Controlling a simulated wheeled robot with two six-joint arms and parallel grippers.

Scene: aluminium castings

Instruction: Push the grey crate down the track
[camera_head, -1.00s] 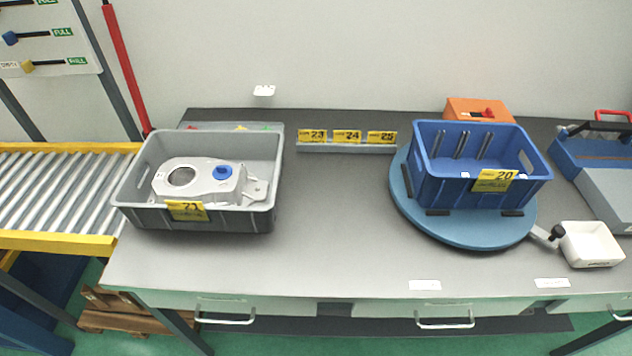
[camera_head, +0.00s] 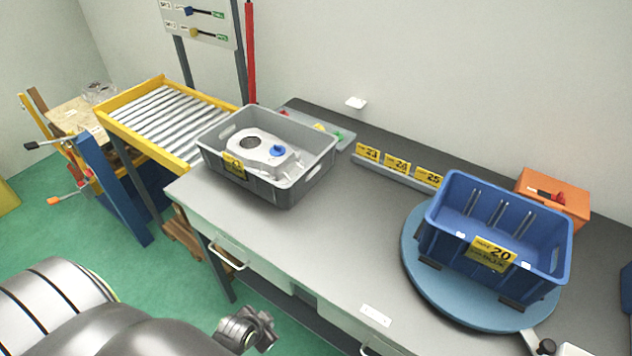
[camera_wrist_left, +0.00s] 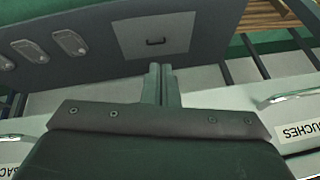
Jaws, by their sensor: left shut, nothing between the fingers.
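The grey crate (camera_head: 262,187) stands on the left end of the table, upright, with a yellow label on its front. It holds a pale metal casting (camera_head: 258,152) with a blue cap. The track is a roller conveyor (camera_head: 168,122) with yellow rails, just left of the crate at the table's end. My left arm (camera_head: 110,330) shows at the bottom left of the head view, well apart from the crate. In the left wrist view my left gripper (camera_wrist_left: 160,84) has its fingers together, with nothing between them. My right gripper is in neither view.
A blue crate (camera_head: 490,222) labelled 20 stands on a round blue turntable (camera_head: 415,255) at the right. An orange box (camera_head: 552,197) is behind it. A label rail (camera_head: 398,170) lies along the back. The tabletop (camera_head: 330,235) between the crates is clear.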

